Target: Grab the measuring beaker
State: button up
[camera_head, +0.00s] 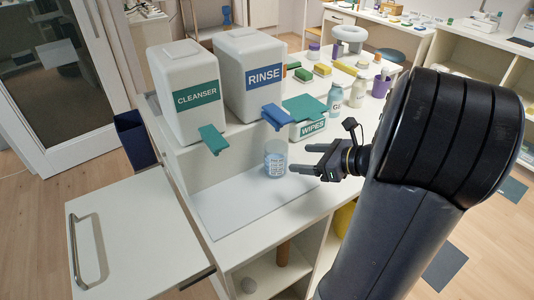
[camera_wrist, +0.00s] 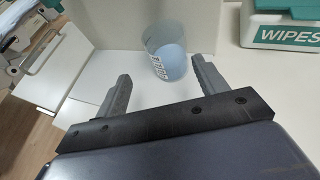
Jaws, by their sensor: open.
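The measuring beaker (camera_head: 275,160) stands upright on the white counter under the blue lever of the rinse dispenser. It is clear with white markings and looks bluish inside. In the wrist view the beaker (camera_wrist: 166,50) stands ahead of my gripper, beyond the fingertips and nearer the right finger. My gripper (camera_head: 304,160) is open and empty, just right of the beaker in the head view. Its two fingers also show in the wrist view (camera_wrist: 160,72), spread apart. I see no contact with the beaker.
A cleanser dispenser (camera_head: 190,92) and a rinse dispenser (camera_head: 248,75) stand behind on a raised ledge. A green-lidded wipes box (camera_head: 311,128) and several bottles are behind the gripper. The front counter is clear.

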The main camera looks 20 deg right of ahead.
aim_at(276, 153)
jog(key=x, duration=1)
jog(key=shift+w+d, duration=0.25)
jog(key=shift+w, duration=0.4)
jog(key=shift+c, duration=0.3)
jog(key=c, duration=0.8)
jog(key=shift+o, duration=0.2)
jog(key=shift+r, duration=0.15)
